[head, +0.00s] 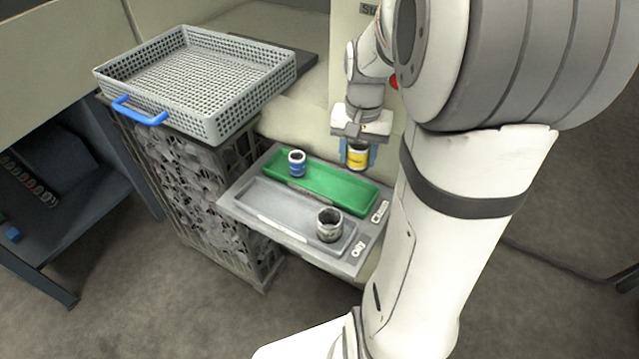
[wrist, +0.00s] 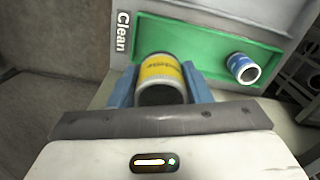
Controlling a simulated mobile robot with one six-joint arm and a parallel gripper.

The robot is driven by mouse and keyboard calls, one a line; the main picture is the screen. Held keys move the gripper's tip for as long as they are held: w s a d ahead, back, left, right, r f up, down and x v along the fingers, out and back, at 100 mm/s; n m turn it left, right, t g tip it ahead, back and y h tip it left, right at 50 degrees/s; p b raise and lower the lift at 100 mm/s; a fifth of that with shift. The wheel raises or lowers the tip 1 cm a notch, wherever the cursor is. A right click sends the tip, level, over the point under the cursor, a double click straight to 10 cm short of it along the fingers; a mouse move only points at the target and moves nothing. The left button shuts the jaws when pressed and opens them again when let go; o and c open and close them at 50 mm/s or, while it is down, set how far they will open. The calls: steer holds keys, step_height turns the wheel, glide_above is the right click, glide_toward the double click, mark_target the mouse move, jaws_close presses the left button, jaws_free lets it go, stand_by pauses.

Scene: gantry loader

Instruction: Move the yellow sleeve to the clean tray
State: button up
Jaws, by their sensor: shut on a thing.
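The yellow sleeve (head: 357,156) is held between the blue fingers of my gripper (head: 356,153), over the right end of the green tray. In the wrist view the yellow sleeve (wrist: 161,78) sits between both fingers, with a dark open end towards me. The green clean tray (head: 322,182) lies at the back of the grey panel, beside the "Clean" label (wrist: 122,32). Whether the sleeve touches the tray floor is not clear; in the head view it looks above it. A blue sleeve (head: 297,163) stands at the tray's left end.
A grey tray (head: 275,210) labelled "Oily" (head: 358,246) lies in front of the green one, with a dark grey sleeve (head: 329,225) at its right end. A perforated basket (head: 205,122) with blue handles stands at the left. The green tray's middle is clear.

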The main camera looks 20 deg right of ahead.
steer(key=shift+w+f+b, duration=0.15)
steer(key=shift+f+b, duration=0.05)
steer(key=shift+f, duration=0.3)
steer(key=shift+w+f+b, duration=0.15)
steer(key=shift+f+b, duration=0.05)
steer(key=shift+f, duration=0.3)
step_height(320, 180, down, 9)
steer(key=shift+d+f+b, duration=0.1)
steer(key=shift+f+b, duration=0.1)
steer(key=shift+b, duration=0.15)
steer(key=shift+f, duration=0.25)
steer(key=o, duration=0.9)
steer(key=shift+s, duration=0.1)
